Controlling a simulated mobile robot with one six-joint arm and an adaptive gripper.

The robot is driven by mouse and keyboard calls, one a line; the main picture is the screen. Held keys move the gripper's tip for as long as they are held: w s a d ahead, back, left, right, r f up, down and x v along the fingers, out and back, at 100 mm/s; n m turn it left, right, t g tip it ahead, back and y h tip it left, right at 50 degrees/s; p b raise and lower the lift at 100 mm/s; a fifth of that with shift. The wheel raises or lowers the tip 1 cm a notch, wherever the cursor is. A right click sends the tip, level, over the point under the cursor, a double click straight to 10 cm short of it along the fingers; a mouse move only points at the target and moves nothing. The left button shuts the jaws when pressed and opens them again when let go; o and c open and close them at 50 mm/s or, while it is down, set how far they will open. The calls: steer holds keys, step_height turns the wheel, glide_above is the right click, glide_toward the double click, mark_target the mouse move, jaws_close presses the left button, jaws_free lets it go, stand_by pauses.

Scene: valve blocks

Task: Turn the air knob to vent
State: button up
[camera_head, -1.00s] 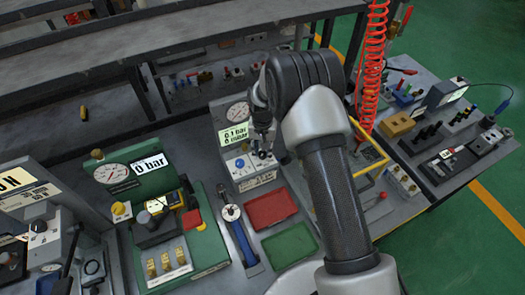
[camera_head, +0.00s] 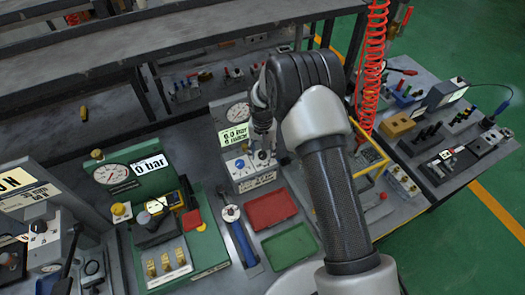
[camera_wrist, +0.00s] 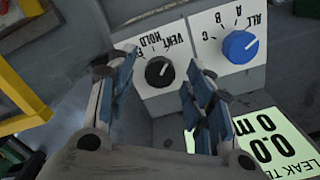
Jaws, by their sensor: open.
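The air knob (camera_wrist: 159,71) is black and round, on a light panel in the wrist view. HOLD and VENT print beside it, and another label is partly hidden by a finger. A small pale mark shows on the knob; I cannot tell surely which label it points at. My gripper (camera_wrist: 158,80) is open, with one finger on each side of the knob. I cannot tell whether either finger touches it. In the head view my gripper (camera_head: 263,143) is over the white leak-test unit (camera_head: 245,172), and the black knob is hard to make out.
A blue knob (camera_wrist: 240,46) labelled ALL, A, B, C sits close beside the right finger. A lit display (camera_wrist: 262,145) is below it. Red (camera_head: 271,209) and green (camera_head: 290,246) trays lie in front of the unit. A yellow frame (camera_head: 368,148) stands to the right.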

mark_target(263, 154)
step_height(263, 154, up, 12)
stand_by(0.4)
stand_by(0.4)
